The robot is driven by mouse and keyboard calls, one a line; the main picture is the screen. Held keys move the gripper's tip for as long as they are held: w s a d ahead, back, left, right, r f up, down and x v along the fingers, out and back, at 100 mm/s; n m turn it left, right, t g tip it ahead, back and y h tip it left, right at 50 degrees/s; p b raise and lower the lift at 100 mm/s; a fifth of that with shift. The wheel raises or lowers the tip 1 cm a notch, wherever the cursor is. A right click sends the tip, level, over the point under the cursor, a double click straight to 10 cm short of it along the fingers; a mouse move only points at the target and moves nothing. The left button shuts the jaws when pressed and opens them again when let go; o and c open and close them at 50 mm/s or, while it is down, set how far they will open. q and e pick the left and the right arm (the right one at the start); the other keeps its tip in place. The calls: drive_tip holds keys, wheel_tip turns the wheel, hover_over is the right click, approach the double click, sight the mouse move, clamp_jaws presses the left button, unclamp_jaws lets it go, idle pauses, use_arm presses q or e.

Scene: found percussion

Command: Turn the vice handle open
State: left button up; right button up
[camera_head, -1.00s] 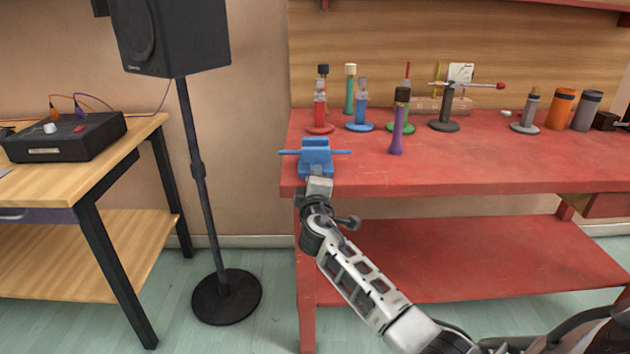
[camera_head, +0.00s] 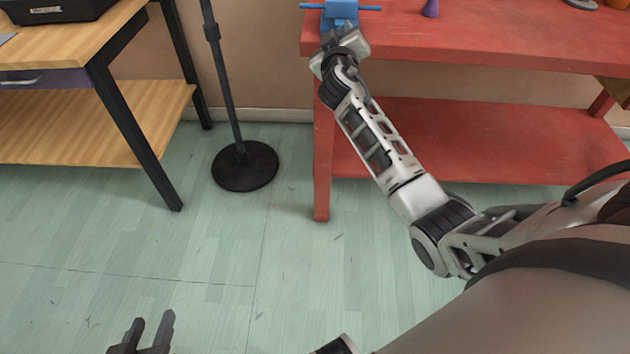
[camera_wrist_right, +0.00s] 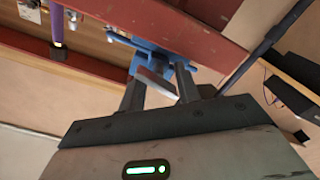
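The blue vice (camera_head: 341,14) sits at the front left corner of the red bench, cut by the top edge of the head view. Its blue crossbar (camera_head: 368,8) sticks out sideways. My right gripper (camera_head: 343,36) is just in front of the vice. In the right wrist view the vice (camera_wrist_right: 152,50) lies beyond my right gripper (camera_wrist_right: 158,80), whose fingers are apart. A pale bar (camera_wrist_right: 157,83) shows slanting between them; I cannot tell whether they touch it. My left gripper (camera_head: 153,322) is low at the bottom left, fingers apart and empty over the floor.
The red bench (camera_head: 480,45) has a lower shelf (camera_head: 470,140). A wooden table (camera_head: 60,62) with a black box stands at the left. A stand with a round black base (camera_head: 245,167) is between them. The green floor (camera_head: 200,235) in front is clear.

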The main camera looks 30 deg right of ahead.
drive_tip(key=m, duration=0.3)
drive_tip(key=shift+d+m, duration=0.1)
drive_tip(key=shift+m, duration=0.2)
drive_tip(key=m, duration=0.4)
drive_tip(key=shift+d+r+b, duration=0.1)
drive_tip(key=shift+r+b, duration=0.05)
drive_tip(key=shift+b, duration=0.2)
drive_tip(key=m, duration=0.4)
drive_tip(key=shift+s+r+p, duration=0.1)
drive_tip(key=shift+p, duration=0.2)
drive_tip(key=m+p, duration=0.1)
drive_tip(key=m, duration=0.2)
drive_tip(key=shift+d+m, duration=0.15)
drive_tip(key=shift+m, duration=0.15)
drive_tip(key=v, duration=1.7)
drive_tip(key=s+a+f+n+g+y+p, duration=0.3)
drive_tip(key=s+a+f+n+y+p, duration=0.3)
drive_tip(key=s+a+f+n+y, duration=0.3)
drive_tip(key=shift+s+a+f+n+p, duration=0.3)
drive_tip(key=shift+a+f+n, duration=0.75)
drive_tip(key=shift+n, duration=0.55)
drive_tip(key=shift+c, duration=0.2)
